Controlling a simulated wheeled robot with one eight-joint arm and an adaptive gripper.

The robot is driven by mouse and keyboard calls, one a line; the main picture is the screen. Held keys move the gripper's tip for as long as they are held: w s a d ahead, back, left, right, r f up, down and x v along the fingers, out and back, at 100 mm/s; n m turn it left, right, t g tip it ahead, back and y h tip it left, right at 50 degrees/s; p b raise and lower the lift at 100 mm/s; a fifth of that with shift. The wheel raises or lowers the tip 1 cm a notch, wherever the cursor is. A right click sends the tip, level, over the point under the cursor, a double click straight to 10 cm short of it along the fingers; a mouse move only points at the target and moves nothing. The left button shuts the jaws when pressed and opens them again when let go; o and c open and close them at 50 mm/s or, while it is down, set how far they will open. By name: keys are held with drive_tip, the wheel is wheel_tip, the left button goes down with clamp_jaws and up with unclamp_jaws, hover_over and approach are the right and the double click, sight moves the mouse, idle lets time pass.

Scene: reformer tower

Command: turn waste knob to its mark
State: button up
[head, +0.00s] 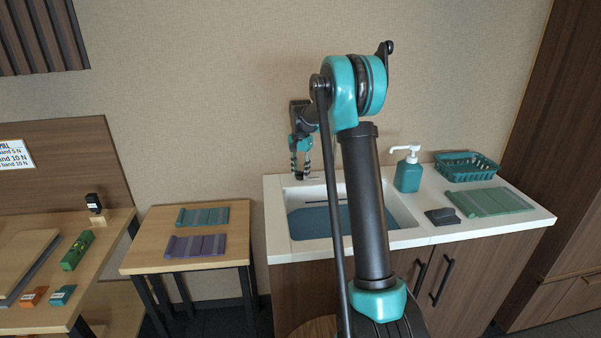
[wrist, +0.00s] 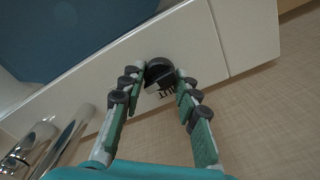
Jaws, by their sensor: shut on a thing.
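The waste knob (wrist: 158,69) is a small dark round knob on the white counter beside the sink, seen in the wrist view. Dark lettering (wrist: 167,91) is printed on the counter next to it, partly covered and too small to read surely. My gripper (head: 300,174) reaches down at the back left of the sink in the head view. In the wrist view its two green-padded fingers are closed on opposite sides of the knob. I cannot make out the knob's pointer or its mark, so its angle is unclear.
A chrome fitting (wrist: 52,143) stands close to my gripper on the counter. The sink (head: 402,212) has a blue bottom. A teal soap dispenser (head: 408,175), a teal basket (head: 466,167) and a green folded mat (head: 489,202) are on the right. The wall is close behind.

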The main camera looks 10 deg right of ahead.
drive_tip(key=shift+m, duration=0.6)
drive_tip(key=o, duration=1.2)
drive_tip(key=shift+c, duration=0.2)
wheel_tip(320, 180, up, 12)
